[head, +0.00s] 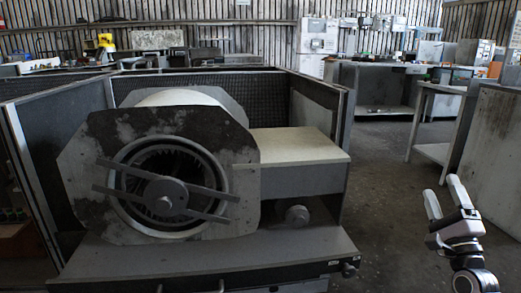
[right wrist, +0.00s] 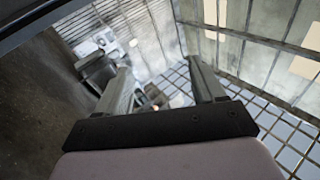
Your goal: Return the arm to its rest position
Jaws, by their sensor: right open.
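My right gripper (head: 446,196) is in the lower right of the head view, raised in free air with its fingers pointing up. Its two fingers are apart and nothing is between them. In the right wrist view my right gripper (right wrist: 165,88) also shows open and empty, with the far windows and wall behind it. The blower housing (head: 165,175) stands in the left middle of the head view, a worn grey plate with a round inlet and crossing bars. The right gripper is well to the right of it, touching nothing. My left gripper is not in view.
The blower housing sits on a grey bench (head: 230,262) with dark partition panels (head: 62,150) around it. A light box top (head: 290,145) is right of the housing. A metal cabinet (head: 490,140) stands behind the right gripper. Open concrete floor (head: 385,190) lies between bench and gripper.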

